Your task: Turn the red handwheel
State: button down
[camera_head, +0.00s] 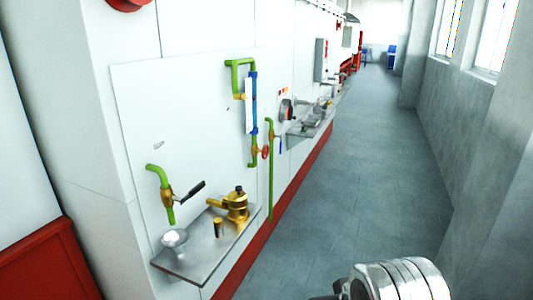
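A small red handwheel (265,152) sits on the valve of a green and blue pipe run on the white wall panel, near the middle of the head view. It is seen nearly edge-on. A silver ribbed part of my arm shows at the bottom right edge. My gripper's fingers are not in view. The visible part of my arm is well apart from the handwheel.
A steel shelf (190,262) juts from the panel with a brass fitting (236,206) and a white cup-like item (174,239). A black-handled valve (187,193) is above it. A vertical green pipe (271,185) stands beside the handwheel. The grey floor (345,165) to the right is clear.

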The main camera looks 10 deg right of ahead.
aim_at(264, 152)
jog(key=z, duration=1)
jog(key=i, duration=1.65)
jog(key=u, duration=0.8)
